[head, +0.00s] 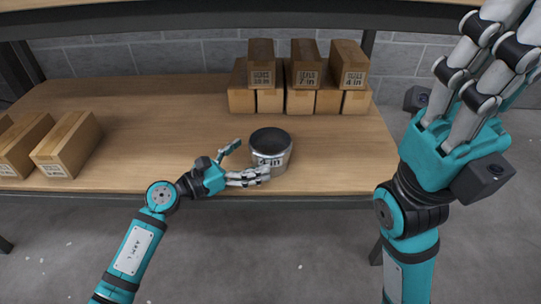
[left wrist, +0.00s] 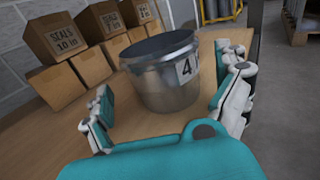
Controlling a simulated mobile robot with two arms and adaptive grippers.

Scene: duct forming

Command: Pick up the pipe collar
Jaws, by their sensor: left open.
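The pipe collar is a short silver metal cylinder (head: 271,152) with a dark open top and a white label. It stands upright on the wooden shelf near its front edge. My left gripper (head: 248,164) is open, low beside the collar's left and front sides in the head view. In the left wrist view the collar (left wrist: 163,85) stands ahead, between the spread fingers (left wrist: 165,105). Whether any finger touches it I cannot tell. My right gripper (head: 485,70) is raised at the right, in front of the shelf's right end, away from the collar; its fingers point up.
Stacked cardboard boxes (head: 298,100) stand at the back right of the shelf (head: 165,125). More boxes (head: 66,144) lie at the left. An upper shelf board (head: 200,20) runs overhead. The shelf surface between the left boxes and the collar is clear.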

